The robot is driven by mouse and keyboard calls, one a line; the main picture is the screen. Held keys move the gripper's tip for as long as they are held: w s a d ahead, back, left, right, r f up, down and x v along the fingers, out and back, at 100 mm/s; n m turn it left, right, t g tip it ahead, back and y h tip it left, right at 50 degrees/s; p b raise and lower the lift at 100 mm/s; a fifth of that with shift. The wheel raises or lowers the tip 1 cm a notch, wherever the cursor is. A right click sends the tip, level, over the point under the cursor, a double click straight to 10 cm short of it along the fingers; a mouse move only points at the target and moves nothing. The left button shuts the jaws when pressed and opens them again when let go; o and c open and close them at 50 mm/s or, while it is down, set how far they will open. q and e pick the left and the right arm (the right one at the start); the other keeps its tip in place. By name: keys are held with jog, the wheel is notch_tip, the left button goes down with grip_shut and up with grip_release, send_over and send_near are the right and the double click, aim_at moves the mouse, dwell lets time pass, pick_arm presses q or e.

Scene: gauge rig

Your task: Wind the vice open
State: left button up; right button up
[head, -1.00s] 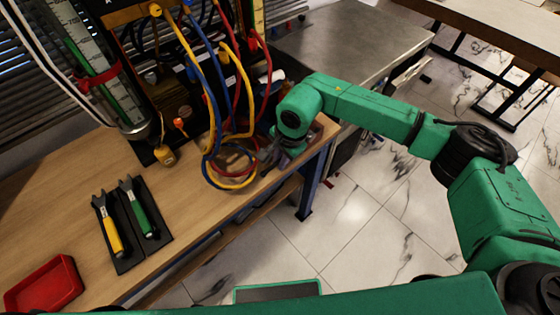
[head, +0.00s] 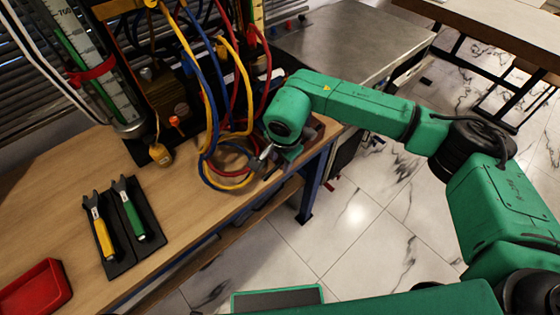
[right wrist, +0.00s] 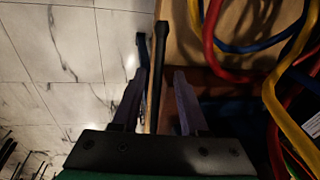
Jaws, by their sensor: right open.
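The vice (head: 314,131) is at the bench's right front corner, mostly hidden behind my right wrist in the head view. My right gripper (head: 268,158) is at the bench's front edge beside it, pointing down and left. In the right wrist view my right gripper (right wrist: 160,78) is open, its two fingers apart. A dark bar (right wrist: 160,45), apparently the vice handle, runs between the fingers, nearer the left one. I see no finger closed on it. A reddish-brown part (right wrist: 222,82), probably of the vice, lies right of the fingers. My left gripper is not in view.
Loops of yellow, blue and red hoses (head: 225,110) hang close to my right gripper. A metal-topped table (head: 345,40) stands behind.

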jog(key=b+v, duration=0.2)
jog(key=v, duration=1.1)
jog(key=shift+r, duration=0.35)
jog(key=shift+a, duration=0.1)
jog(key=shift+c, duration=0.2)
